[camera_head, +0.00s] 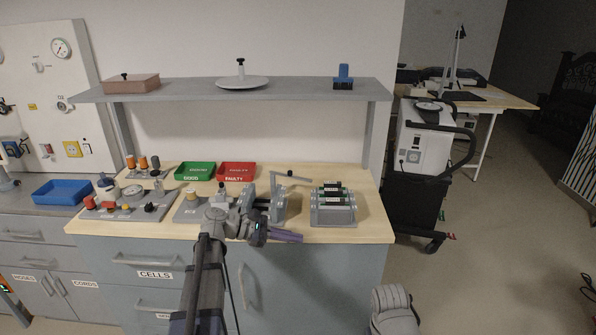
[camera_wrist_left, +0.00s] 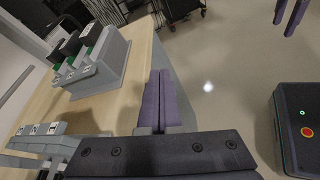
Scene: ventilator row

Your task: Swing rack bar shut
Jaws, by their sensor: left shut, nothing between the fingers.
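The rack (camera_head: 333,216) is a grey block holding several dark modules with green parts, near the bench's right end; it also shows in the left wrist view (camera_wrist_left: 100,72). A thin grey bar (camera_head: 298,178) with a black knob stands out to the left behind the rack's left side; it looks like the rack bar, swung away from the modules. Its hinge is not clear. My left gripper (camera_head: 287,236) is shut and empty at the bench's front edge, left of and in front of the rack. Its purple fingers (camera_wrist_left: 160,100) lie together. My right gripper (camera_wrist_left: 289,14) shows its fingers apart, over the floor.
A grey fixture (camera_head: 278,200) stands close behind my left gripper. Green (camera_head: 195,171) and red (camera_head: 237,171) trays sit at the bench's back. A shelf (camera_head: 200,92) spans above. A ventilator cart (camera_head: 420,150) stands right of the bench. Bare wood surrounds the rack's right side.

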